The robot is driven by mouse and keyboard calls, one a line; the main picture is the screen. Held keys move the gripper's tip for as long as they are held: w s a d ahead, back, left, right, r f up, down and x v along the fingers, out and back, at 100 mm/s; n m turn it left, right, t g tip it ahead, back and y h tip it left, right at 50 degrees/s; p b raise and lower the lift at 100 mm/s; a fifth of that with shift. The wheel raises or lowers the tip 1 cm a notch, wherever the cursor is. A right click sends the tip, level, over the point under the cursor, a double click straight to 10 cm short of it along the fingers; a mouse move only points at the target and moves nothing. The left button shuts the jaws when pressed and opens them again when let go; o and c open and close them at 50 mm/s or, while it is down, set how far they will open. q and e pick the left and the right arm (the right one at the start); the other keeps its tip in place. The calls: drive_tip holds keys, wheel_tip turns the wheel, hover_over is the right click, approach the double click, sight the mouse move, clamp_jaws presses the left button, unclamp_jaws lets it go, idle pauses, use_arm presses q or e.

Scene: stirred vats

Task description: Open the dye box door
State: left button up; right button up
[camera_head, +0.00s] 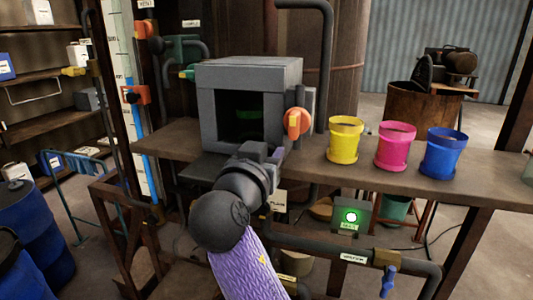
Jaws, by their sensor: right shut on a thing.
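The dye box (248,75) is a grey box on the brown bench, and its front opening shows a dark inside with a dim green thing in it. The dye box door (207,167) looks like a dark flat panel lowered below the opening, sticking out toward me. My right gripper (262,154) is at the front lower right of the box, at the door's edge, and is shut on it. The fingertips and the exact grip are partly hidden by my own wrist. My left gripper is out of view.
An orange knob (297,123) is on the box's right side. Yellow (344,140), pink (394,146) and blue (443,153) buckets stand on the bench (490,170) to the right. Pipes and a green-lit panel (349,217) are below. Blue barrels (35,225) stand at the left.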

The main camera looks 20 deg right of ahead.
clamp_jaws()
idle(1.0)
